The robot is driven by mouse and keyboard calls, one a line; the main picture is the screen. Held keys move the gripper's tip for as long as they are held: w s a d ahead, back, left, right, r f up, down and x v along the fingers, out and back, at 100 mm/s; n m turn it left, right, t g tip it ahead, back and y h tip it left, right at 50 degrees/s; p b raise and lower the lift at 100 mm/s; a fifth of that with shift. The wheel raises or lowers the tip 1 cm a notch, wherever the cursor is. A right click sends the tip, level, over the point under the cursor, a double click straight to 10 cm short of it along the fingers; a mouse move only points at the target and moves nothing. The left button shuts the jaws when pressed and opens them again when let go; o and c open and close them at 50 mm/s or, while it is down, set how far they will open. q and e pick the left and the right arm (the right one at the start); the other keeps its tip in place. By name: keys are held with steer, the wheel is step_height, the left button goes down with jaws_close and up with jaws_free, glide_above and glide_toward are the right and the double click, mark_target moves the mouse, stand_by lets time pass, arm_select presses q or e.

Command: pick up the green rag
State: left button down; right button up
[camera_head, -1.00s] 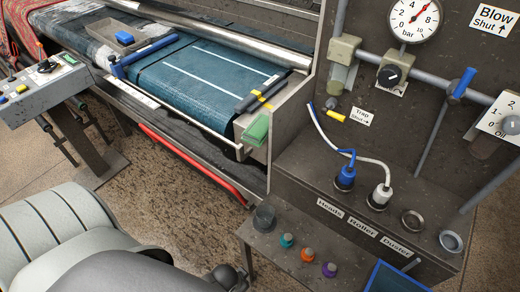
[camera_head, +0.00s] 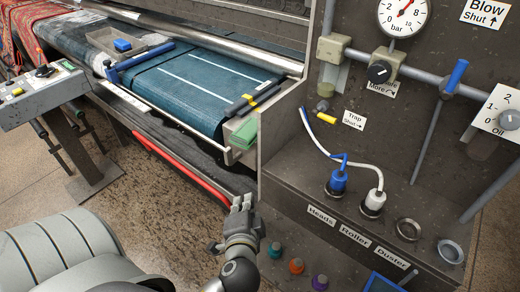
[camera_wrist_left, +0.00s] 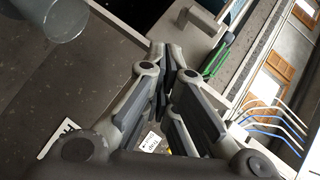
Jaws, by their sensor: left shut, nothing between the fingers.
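The green rag (camera_head: 244,134) hangs folded at the right end of the machine's front rail, beside the grey control cabinet, in the head view. In the left wrist view a green edge (camera_wrist_left: 218,57), which looks like the rag, shows beyond the fingertips and to their right. My left gripper (camera_head: 242,203) is below the rag in the head view, apart from it. In the left wrist view its fingers (camera_wrist_left: 166,78) are together with nothing between them. My right gripper is in neither view now.
The cabinet (camera_head: 285,175) with white and blue plugs (camera_head: 338,180) stands close to the right of my left gripper. A red bar (camera_head: 185,172) runs along the machine's lower front. Coloured knobs (camera_head: 296,265) lie below. Bare floor (camera_head: 150,215) is open to the left.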

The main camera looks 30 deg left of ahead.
arm_select(q)
steer(key=w+d+r+m+t, duration=0.3)
steer(key=d+r+m+t, duration=0.1)
steer(key=r+m, duration=0.15)
steer(key=p, duration=0.3)
glide_toward(258, 139)
steer(key=w+d, duration=0.3)
steer(key=w, duration=0.1)
steer(key=shift+t, duration=0.3)
steer(key=a, duration=0.2)
steer(key=w+a+p, duration=0.1)
steer(key=a, duration=0.1)
steer(key=shift+w+a+f, duration=0.15)
steer(key=shift+w+a, duration=0.05)
steer(key=shift+a, duration=0.1)
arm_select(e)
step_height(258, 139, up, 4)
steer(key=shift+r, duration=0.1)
arm_select(q)
steer(key=shift+w+a, duration=0.3)
steer(key=shift+a, duration=0.5)
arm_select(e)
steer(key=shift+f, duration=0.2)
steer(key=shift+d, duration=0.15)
